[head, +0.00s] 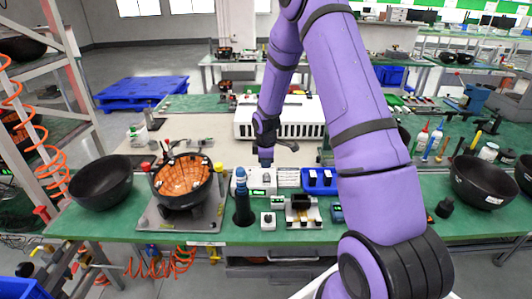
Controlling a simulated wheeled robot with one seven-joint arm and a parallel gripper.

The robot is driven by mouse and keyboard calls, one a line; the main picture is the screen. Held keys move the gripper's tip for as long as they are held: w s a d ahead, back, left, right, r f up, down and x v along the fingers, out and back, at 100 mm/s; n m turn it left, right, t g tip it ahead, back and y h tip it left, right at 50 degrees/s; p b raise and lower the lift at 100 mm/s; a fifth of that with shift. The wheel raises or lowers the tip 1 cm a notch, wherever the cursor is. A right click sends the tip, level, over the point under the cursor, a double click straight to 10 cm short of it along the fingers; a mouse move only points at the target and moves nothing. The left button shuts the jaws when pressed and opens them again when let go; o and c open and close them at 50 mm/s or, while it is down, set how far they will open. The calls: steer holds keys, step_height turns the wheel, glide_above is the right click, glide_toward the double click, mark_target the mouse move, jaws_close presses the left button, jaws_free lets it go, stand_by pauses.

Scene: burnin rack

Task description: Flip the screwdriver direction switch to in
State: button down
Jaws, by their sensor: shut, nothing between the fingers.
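What looks like the screwdriver (242,203) stands upright at the near middle of the green bench, dark-bodied with a blue top. Its direction switch is too small to make out. My gripper (266,163) points down at the end of my purple arm. It is shut and empty, just right of and behind the screwdriver's top, in front of the white vented unit. A white box with a small green display (262,179) lies just below the gripper in the picture. I cannot tell whether the gripper touches anything.
A black bowl (101,183) stands at the left, beside a round orange-filled fixture (183,178) on a grey plate. Small devices (303,211) and a blue bin (319,181) sit right of the screwdriver. A white vented unit (300,117) stands behind. Another black bowl (483,181) is at right.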

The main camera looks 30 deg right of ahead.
mark_target(266, 178)
steer(key=shift+w+d+f, duration=0.1)
steer(key=shift+f, duration=1)
steer(key=shift+w+d+f, duration=0.1)
steer(key=shift+f, duration=1)
steer(key=shift+f, duration=0.2)
steer(key=shift+s+a, duration=0.1)
steer(key=shift+s, duration=0.05)
steer(key=shift+s+a+f, duration=0.1)
steer(key=shift+s+a, duration=0.25)
steer(key=shift+s, duration=0.15)
steer(key=shift+r, duration=0.25)
